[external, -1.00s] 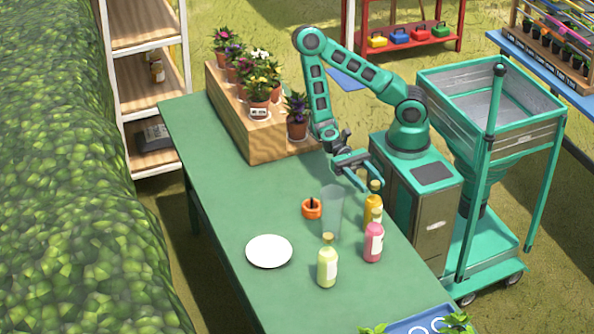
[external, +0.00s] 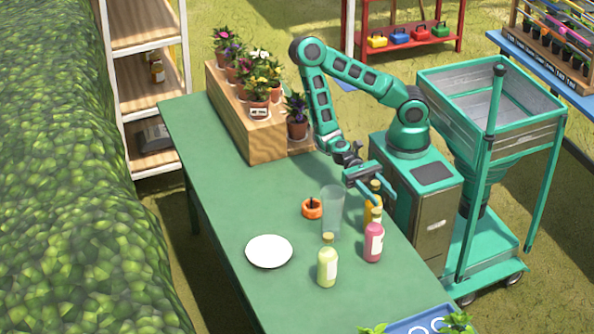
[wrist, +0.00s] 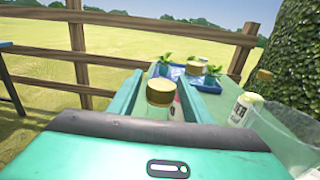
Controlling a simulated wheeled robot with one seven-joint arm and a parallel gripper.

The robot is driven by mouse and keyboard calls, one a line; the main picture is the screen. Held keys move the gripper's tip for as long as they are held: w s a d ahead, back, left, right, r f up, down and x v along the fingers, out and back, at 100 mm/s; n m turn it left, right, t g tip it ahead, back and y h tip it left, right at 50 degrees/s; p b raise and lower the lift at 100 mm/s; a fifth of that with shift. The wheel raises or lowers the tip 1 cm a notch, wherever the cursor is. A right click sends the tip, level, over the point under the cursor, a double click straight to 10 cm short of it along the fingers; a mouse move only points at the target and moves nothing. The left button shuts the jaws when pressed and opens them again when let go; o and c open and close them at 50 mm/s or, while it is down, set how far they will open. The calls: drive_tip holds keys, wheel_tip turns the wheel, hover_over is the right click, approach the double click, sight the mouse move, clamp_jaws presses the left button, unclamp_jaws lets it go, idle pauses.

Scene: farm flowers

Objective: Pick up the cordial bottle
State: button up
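Three bottles stand upright on the table; I cannot tell from their labels which is the cordial. The orange-yellow one (external: 371,212) is partly hidden by my gripper, the pink one (external: 374,243) stands just in front of it, and the pale green one (external: 327,268) is nearer the front left. My gripper (external: 383,190) is open at the orange-yellow bottle's top. In the wrist view, a gold cap (wrist: 160,90) shows between the two spread fingers, with no visible grip on it. The body under that cap is mostly hidden by my gripper.
A clear glass (external: 332,208) stands close left of the bottles, beside an orange pot-like item (external: 312,208). A white plate (external: 269,251) lies further left. Potted flowers on a wooden stand (external: 265,146) are at the back. A blue tray (external: 425,322) is at the front edge.

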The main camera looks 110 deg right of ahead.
clamp_jaws()
idle(1.2)
